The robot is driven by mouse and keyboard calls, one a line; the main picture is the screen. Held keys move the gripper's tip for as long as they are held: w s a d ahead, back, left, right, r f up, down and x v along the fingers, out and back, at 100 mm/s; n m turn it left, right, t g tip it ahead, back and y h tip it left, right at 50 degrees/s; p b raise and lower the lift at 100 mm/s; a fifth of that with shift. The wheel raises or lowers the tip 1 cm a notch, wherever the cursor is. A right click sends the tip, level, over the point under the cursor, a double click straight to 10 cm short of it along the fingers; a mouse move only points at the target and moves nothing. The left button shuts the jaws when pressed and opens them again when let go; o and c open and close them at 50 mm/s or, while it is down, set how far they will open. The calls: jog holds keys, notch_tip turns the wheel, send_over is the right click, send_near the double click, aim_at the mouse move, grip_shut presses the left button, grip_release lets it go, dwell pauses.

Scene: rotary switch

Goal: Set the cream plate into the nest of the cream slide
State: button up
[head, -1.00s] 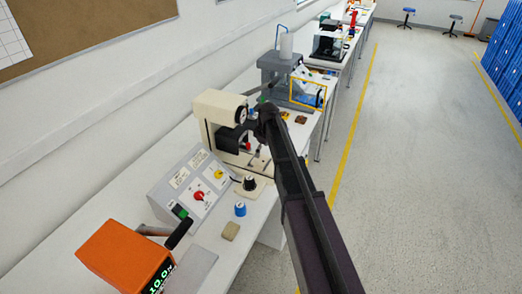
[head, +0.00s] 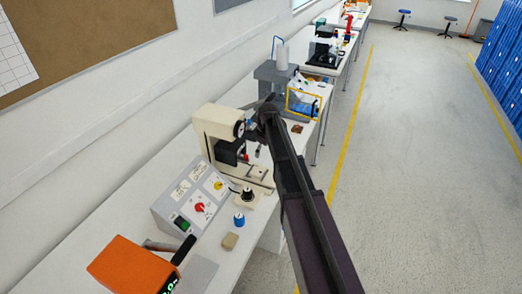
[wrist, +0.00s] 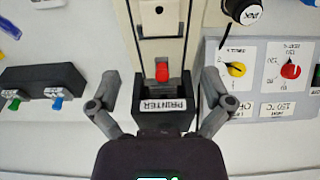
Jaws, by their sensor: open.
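The cream machine (head: 215,125) stands on the bench, with its low cream slide part (head: 260,172) at its front. In the wrist view a long cream part (wrist: 160,18) runs down the top middle, with a red piece (wrist: 162,72) at its lower end above a dark housing labelled PRINTER (wrist: 163,105). My gripper (wrist: 160,82) is open, its fingers apart on either side of that housing, with nothing seen held. In the head view my arm hides part of the machine's front. I cannot tell a loose cream plate from the machine's other cream parts.
An orange device (head: 130,265) is at front left. A black block (wrist: 45,85) bears green and blue pieces.

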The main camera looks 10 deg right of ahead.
dwell(0.7)
jog(key=s+a+m+g+h, duration=0.1)
jog(key=s+m, duration=0.9)
jog(key=s, duration=1.8)
jog(key=shift+a+m, duration=0.2)
jog(key=shift+m, duration=0.2)
